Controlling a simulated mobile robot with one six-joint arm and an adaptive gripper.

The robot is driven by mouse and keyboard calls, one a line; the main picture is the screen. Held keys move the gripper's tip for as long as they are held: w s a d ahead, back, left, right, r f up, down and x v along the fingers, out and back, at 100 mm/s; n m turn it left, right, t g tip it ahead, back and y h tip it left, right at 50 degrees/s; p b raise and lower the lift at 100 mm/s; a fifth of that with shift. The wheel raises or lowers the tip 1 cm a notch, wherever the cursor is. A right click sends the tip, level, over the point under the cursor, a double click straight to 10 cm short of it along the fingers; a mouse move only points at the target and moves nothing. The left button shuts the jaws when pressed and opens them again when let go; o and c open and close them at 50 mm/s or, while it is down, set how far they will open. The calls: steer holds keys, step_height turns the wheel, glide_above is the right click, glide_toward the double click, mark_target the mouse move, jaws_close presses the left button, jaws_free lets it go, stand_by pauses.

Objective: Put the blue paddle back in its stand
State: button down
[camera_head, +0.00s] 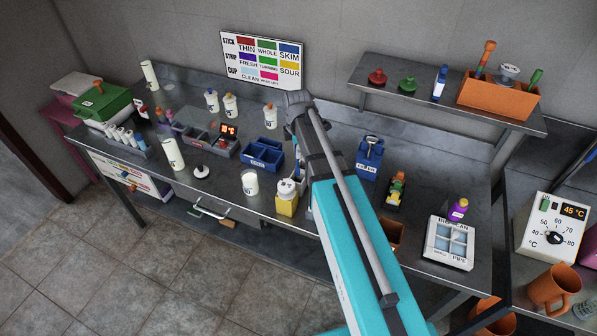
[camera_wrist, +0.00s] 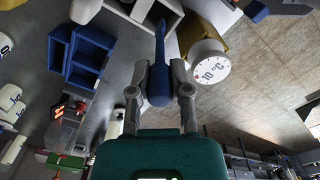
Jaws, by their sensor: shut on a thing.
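The blue paddle (camera_wrist: 159,48) is between the two fingers of my gripper (camera_wrist: 159,90) in the wrist view. The gripper is shut on its thick end, and its narrow part points toward the top of the picture. A white block with dark openings (camera_wrist: 144,12) lies just beyond the narrow end; I cannot tell whether they touch or whether this block is the stand.
A yellow container with a white dial (camera_wrist: 208,66) is close to the paddle; a yellow container (camera_head: 287,206) stands beside my arm. Blue bins (camera_head: 262,153) and a blue caddy (camera_head: 368,160) are on the bench. A raised shelf (camera_head: 405,102) stands at the back right.

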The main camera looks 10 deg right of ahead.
mark_target(298, 168)
steer(key=shift+f+b, duration=1.5)
steer(key=shift+f, duration=0.4)
steer(key=shift+f+b, duration=1.85)
steer(key=shift+b, duration=0.05)
steer(key=shift+f, duration=0.15)
steer(key=c, duration=0.6)
jaws_free()
steer(key=shift+r, duration=0.25)
step_height(298, 168, up, 12)
steer(key=p, duration=1.2)
